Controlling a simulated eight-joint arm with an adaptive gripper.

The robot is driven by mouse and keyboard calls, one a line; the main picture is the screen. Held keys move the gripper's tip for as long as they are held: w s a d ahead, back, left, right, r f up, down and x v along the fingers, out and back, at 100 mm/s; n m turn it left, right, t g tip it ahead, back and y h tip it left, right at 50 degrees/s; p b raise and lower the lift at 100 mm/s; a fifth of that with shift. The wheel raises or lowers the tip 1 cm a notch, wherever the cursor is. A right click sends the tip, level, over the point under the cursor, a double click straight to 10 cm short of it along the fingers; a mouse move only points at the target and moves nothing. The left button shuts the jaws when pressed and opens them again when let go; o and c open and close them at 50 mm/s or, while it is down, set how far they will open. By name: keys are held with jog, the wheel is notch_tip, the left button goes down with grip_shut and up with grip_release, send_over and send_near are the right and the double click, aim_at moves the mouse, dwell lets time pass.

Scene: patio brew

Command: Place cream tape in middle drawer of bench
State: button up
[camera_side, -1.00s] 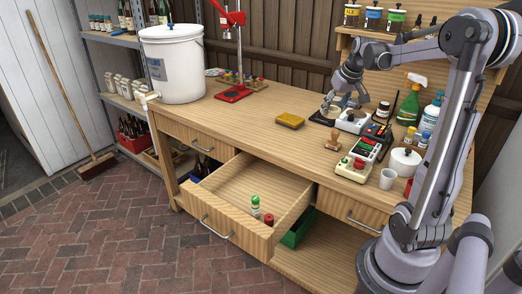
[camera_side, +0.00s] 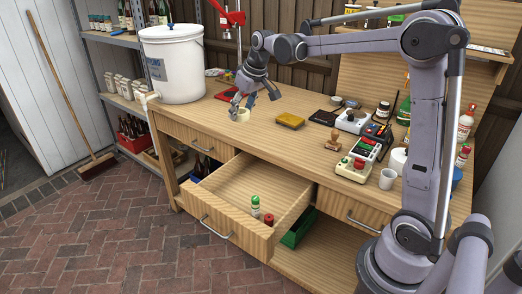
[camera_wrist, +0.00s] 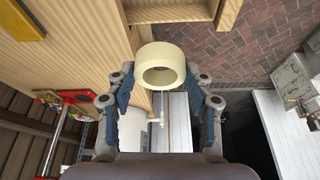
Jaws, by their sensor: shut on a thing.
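The cream tape (camera_side: 243,115) is a short, thick ring. My gripper (camera_side: 238,106) is shut on it and holds it over the left part of the bench top, behind the open drawer. In the wrist view the cream tape (camera_wrist: 150,57) sits between the two fingertips of my gripper (camera_wrist: 160,72), its hole facing the camera. The middle drawer (camera_side: 224,224) of the bench (camera_side: 215,130) is pulled far out. A green-capped bottle (camera_side: 255,205) and a small red-topped item (camera_side: 269,219) stand near its front; the rest of its floor is bare.
A yellow sponge-like block (camera_side: 290,120) lies on the bench right of my gripper. A stamp (camera_side: 334,141), a white device (camera_side: 351,121) and a cup (camera_side: 387,179) stand further right. A white bucket (camera_side: 172,65) and a red stand (camera_side: 233,95) are at the back left.

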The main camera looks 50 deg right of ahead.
jog(key=n, duration=0.1)
send_over(227, 199)
jog(key=s, duration=0.2)
jog(key=shift+w+f, duration=0.2)
jog(key=shift+f, duration=15.55)
jog(key=shift+f, duration=0.15)
jog(key=o, duration=1)
jog(key=shift+o, duration=0.2)
